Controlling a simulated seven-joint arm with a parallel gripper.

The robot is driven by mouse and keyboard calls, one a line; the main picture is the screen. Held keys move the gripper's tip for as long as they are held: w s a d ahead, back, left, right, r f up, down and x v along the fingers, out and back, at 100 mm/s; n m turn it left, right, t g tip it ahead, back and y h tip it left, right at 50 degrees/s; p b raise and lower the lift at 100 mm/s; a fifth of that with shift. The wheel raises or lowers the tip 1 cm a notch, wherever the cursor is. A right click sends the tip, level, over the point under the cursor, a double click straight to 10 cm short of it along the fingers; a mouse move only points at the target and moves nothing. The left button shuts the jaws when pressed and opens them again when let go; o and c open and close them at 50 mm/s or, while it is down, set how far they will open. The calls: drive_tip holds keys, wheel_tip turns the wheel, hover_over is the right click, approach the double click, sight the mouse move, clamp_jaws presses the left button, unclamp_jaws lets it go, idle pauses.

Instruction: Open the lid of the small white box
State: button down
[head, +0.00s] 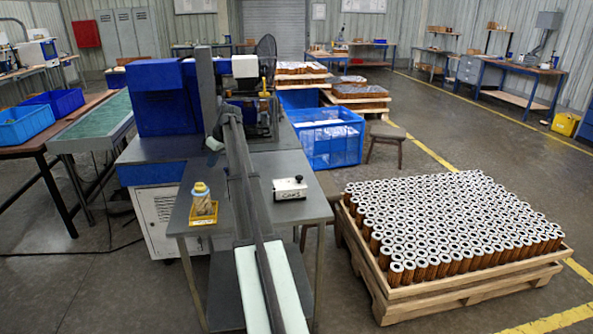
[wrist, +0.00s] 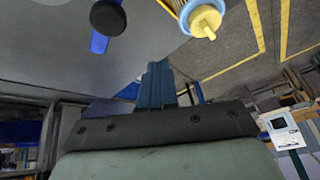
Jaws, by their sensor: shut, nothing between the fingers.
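The small white box (head: 290,188) sits on the grey table to the right of the long dark bar in the head view. Its lid looks closed, with a small dark knob at the top right and dark marks on its front. My gripper (wrist: 157,72) shows in the wrist view as dark blue fingers together, with nothing between them.
A yellow-capped bottle (head: 201,200) stands on the table left of the bar (head: 243,175); a similar yellow-tipped bottle (wrist: 203,18) shows in the wrist view. A pallet (head: 470,292) of many filter cartridges stands at the right. A blue crate (head: 335,146) is behind.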

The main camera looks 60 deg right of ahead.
drive_tip(key=s+d+r+m+h, duration=0.1)
drive_tip(key=s+d+m, duration=0.1)
drive_tip(key=s+d, duration=0.5)
drive_tip(key=s+d+r+m+h, duration=0.1)
drive_tip(key=s+d, duration=0.3)
drive_tip(key=d, duration=0.6)
drive_tip(key=m+g+h, duration=0.1)
drive_tip(key=m, duration=0.2)
hover_over(294, 179)
wheel_tip(294, 179, down, 10)
drive_tip(key=shift+d+f, duration=0.1)
drive_tip(key=shift+f, duration=0.05)
drive_tip(key=shift+s+a+f, duration=0.2)
drive_tip(key=shift+s, duration=0.5)
drive_tip(key=shift+s, duration=0.15)
